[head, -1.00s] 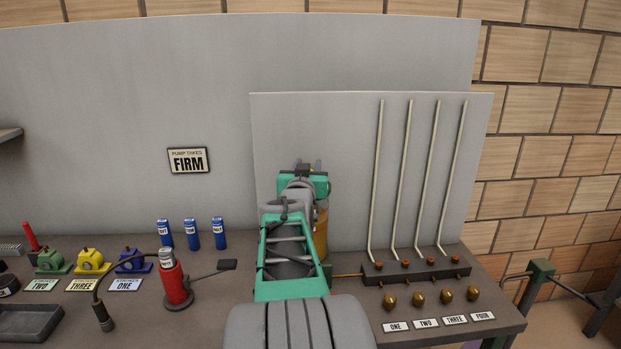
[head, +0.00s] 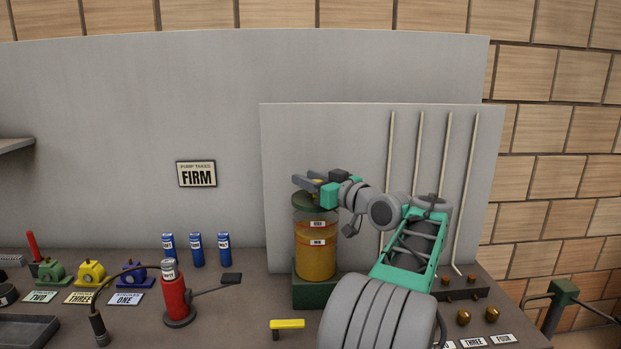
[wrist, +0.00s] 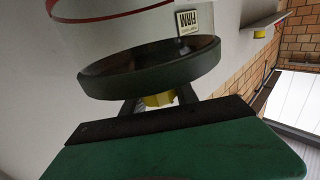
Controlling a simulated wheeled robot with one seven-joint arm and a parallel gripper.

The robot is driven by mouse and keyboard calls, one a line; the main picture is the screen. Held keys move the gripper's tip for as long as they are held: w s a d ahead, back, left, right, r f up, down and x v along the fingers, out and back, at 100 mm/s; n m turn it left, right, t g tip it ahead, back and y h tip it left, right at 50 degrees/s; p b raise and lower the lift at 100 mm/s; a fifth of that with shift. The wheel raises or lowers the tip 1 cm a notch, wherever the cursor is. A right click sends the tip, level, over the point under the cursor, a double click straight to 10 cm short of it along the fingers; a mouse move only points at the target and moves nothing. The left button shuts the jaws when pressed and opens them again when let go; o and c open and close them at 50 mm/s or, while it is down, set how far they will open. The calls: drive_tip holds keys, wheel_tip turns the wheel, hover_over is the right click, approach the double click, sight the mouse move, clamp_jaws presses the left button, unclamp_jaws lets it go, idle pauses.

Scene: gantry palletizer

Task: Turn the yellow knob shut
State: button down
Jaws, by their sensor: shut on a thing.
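The yellow knob (head: 318,182) sits on the dark green lid (head: 313,200) of a clear reservoir (head: 315,258) of amber liquid. In the wrist view the knob (wrist: 158,99) shows between my two dark fingers, against the round lid (wrist: 150,75). My gripper (head: 307,183) reaches in from the right at lid height and is shut on the knob. The fingers hide part of the knob, so its turn angle cannot be read. The reservoir carries labels at two levels; their text is too small to read surely.
A yellow bar handle (head: 287,325) stands at the reservoir's front. A red pump (head: 174,298) with a lever is to the left, by blue cartridges (head: 196,250). Upright pale pipes (head: 419,150) rise behind my arm. A sign (head: 197,174) reads "PUMP TAKES FIRM".

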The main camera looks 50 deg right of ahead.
drive_tip(key=shift+n+y+p, duration=0.35)
drive_tip(key=shift+n+y, duration=0.25)
drive_tip(key=shift+y, duration=0.4)
drive_tip(key=shift+a, duration=0.15)
drive_tip(key=c, duration=0.9)
unclamp_jaws()
drive_tip(key=shift+w, duration=0.1)
drive_tip(key=shift+c, duration=0.2)
